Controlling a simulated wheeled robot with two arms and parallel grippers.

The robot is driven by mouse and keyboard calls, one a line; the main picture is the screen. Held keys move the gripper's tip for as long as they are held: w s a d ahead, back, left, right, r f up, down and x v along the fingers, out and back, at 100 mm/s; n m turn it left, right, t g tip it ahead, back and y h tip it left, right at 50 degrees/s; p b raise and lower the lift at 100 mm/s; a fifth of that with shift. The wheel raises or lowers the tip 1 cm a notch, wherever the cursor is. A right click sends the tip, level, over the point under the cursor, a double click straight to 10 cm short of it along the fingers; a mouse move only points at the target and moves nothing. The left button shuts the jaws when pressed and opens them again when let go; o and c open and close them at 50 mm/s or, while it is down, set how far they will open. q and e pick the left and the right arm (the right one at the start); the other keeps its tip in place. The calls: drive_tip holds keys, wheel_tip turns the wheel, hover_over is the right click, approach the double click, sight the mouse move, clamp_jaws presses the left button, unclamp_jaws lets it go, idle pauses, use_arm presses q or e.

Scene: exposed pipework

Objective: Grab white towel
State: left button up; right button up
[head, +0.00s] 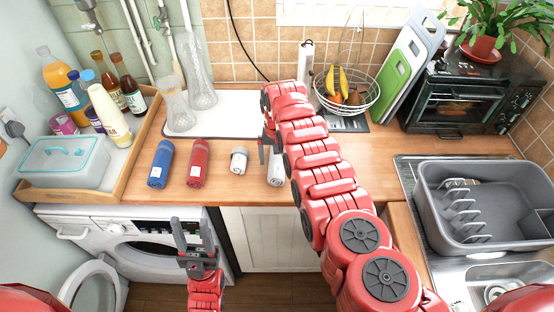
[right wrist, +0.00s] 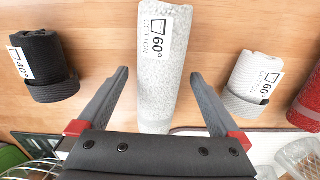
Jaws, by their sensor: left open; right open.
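A white rolled towel (head: 276,172) with a "60° cotton" label lies on the wooden counter, partly hidden by my right arm in the head view. In the right wrist view the white towel (right wrist: 165,55) runs between the two fingers of my right gripper (right wrist: 160,76). That gripper (head: 269,150) is open, pointing down over the towel; I cannot tell whether the fingers touch it. My left gripper (head: 191,228) is open and empty, in front of the counter near the washing machine.
A small pale roll (head: 239,160), red towel (head: 198,162) and blue towel (head: 160,164) lie to the left. A black roll (right wrist: 45,65) lies on the other side of the white towel. Glass vases (head: 201,75), a fruit basket (head: 347,92) and a dish rack (head: 480,215) stand around.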

clamp_jaws()
idle(0.5)
drive_tip(key=shift+r, duration=0.1)
